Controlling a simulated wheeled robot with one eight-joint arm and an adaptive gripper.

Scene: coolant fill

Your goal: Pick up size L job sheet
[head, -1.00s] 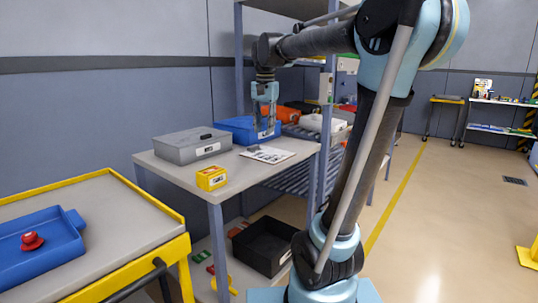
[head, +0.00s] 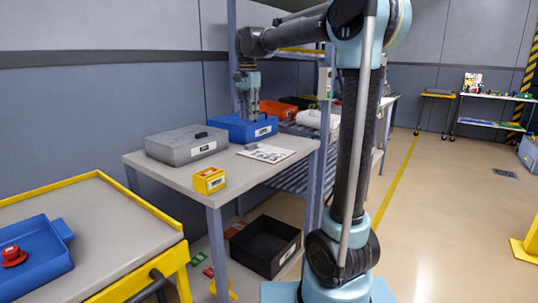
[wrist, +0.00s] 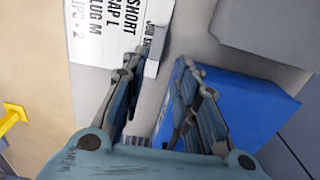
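The white job sheet (head: 268,153) lies flat on the grey table, near its right edge. It has dark print and a grey tab at its back edge. In the wrist view the sheet (wrist: 103,25) shows at top left, with words such as "SHORT" and "CAP L"; its size mark is not clear. The tab (wrist: 152,48) stands up at its edge, lettered "JOB SH". My gripper (head: 248,114) points down behind the sheet, in front of or over the blue bin. In the wrist view my gripper (wrist: 160,75) is open and empty, fingers apart, the tab near the gap.
The blue bin (head: 228,128) stands behind the sheet and the grey case (head: 180,148) to its left. A yellow box (head: 209,180) is at the front. A black crate (head: 262,245) sits below. A yellow-edged trolley (head: 150,212) with a blue tray (head: 35,270) is at left.

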